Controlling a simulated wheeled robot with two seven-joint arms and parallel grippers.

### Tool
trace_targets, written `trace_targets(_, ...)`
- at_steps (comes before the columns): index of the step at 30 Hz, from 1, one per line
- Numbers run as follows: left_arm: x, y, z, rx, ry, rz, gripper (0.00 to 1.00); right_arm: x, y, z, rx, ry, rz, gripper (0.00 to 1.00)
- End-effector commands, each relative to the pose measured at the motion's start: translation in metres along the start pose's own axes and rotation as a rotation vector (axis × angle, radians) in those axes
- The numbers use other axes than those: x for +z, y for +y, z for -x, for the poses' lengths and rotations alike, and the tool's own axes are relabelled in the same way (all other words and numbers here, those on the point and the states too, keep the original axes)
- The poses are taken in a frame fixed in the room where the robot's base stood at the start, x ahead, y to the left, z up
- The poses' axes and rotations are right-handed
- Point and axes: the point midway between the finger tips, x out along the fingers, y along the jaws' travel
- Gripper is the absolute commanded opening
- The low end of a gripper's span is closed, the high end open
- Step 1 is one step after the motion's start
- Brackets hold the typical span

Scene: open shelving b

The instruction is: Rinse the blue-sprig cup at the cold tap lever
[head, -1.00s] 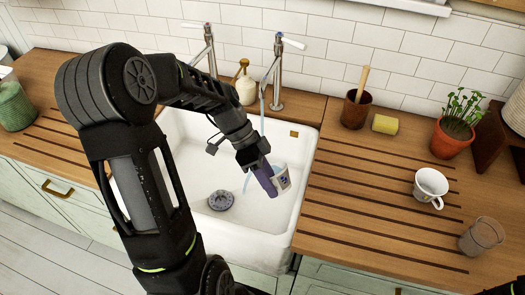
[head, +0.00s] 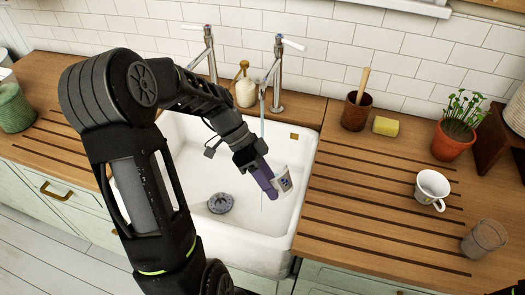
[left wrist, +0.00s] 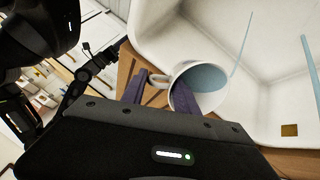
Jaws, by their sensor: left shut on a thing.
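The blue-sprig cup (head: 285,181) is white with a blue mark and hangs tilted over the sink. My left gripper (head: 268,184) is shut on it; its purple fingers hide part of the cup. In the left wrist view the cup (left wrist: 180,70) holds bluish water, with one finger inside the rim and a thin stream at its far lip. Whether that stream enters or leaves the cup is unclear. The right-hand tap (head: 277,85) has a white lever (head: 292,43) and water running from its spout.
The white sink (head: 230,245) holds a round grey-blue drain piece (head: 221,202). A second tap (head: 210,55) and a soap bottle (head: 246,88) stand behind. On the right drainboard are a white cup (head: 430,184), a glass (head: 484,240), a yellow sponge (head: 385,126) and a potted plant (head: 453,140).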

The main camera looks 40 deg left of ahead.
Motion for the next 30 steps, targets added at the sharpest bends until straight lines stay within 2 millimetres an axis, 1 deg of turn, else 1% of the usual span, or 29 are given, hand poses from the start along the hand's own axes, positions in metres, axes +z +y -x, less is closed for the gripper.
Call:
trace_targets(7,-0.001,0.0,0.0,-0.003,-0.004,-0.001,0.0,0.0,0.0,0.0,0.0,0.0,0.0,0.39)
trace_targets(10,-0.002,0.002,0.001,-0.03,-0.044,-0.003,0.0,0.0,-0.001,0.002,0.0,0.0,0.0,0.39)
trace_targets(17,-0.005,0.003,0.002,-0.218,-0.281,-0.014,0.0,0.0,-0.005,0.014,0.0,0.0,0.0,0.39)
trace_targets(20,-0.004,0.002,0.001,-0.292,-0.377,-0.014,0.0,0.0,-0.006,0.015,0.0,0.0,0.0,0.39)
trace_targets(25,0.0,-0.001,-0.004,-0.39,-0.507,-0.011,0.0,0.0,-0.001,0.003,0.0,0.0,0.0,0.39)
trace_targets(30,-0.001,-0.001,0.0,-0.431,-0.554,-0.003,0.0,0.0,-0.001,0.002,0.0,0.0,0.0,0.39)
